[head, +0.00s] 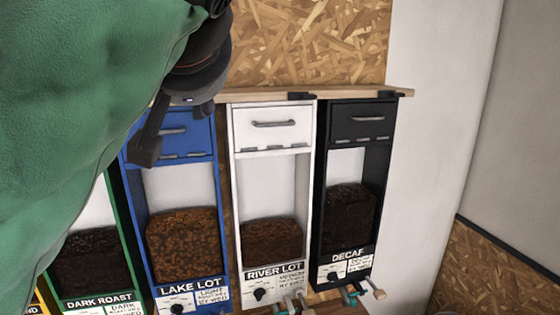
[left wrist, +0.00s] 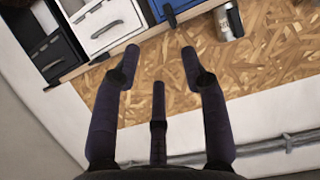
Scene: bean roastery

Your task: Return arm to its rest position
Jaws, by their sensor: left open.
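My left gripper (head: 176,128) is dark and comes in from the upper left of the head view, in front of the top of the blue LAKE LOT bin (head: 181,184). My green-covered left arm fills the left of that view. In the left wrist view the gripper (left wrist: 160,62) has its fingers spread, with nothing between them. Behind the fingers is a chipboard panel (left wrist: 262,75). I cannot tell whether the gripper touches the blue bin. My right gripper is not in view.
To the right stand the white RIVER LOT bin (head: 234,190) and black DECAF bin (head: 320,190), lids down. The green DARK ROAST bin (head: 125,230) is partly hidden. A wooden ledge (head: 350,93) runs above them. A silver canister (left wrist: 225,25) shows in the wrist view.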

